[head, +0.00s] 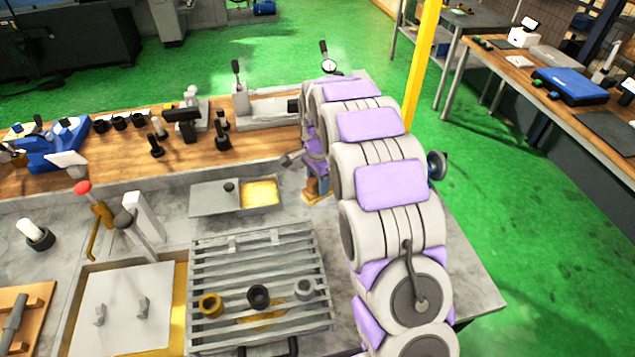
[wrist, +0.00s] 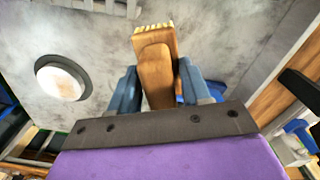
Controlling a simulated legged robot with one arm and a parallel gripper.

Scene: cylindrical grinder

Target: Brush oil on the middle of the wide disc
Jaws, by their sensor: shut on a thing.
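My gripper (wrist: 157,85) is shut on a brush (wrist: 154,62) with a flat wooden handle, gripped between its two blue fingers. The brush's pale end points to the top of the wrist view, over grey metal. In the head view the brush (head: 318,190) shows beside my arm, which partly hides it. A white round thing with a dark rim (wrist: 62,78) shows left of the brush in the wrist view, apart from it. I cannot tell whether it is the wide disc. A shallow tray with yellow liquid (head: 260,193) lies left of the brush in the head view.
A slatted grate (head: 235,268) holds a brass-coloured ring (head: 210,306), a dark ring (head: 259,297) and a grey ring part (head: 305,289). A red-knobbed lever (head: 83,188) stands left. The wooden shelf behind (head: 80,165) carries several tools. Bare grey tabletop shows at right.

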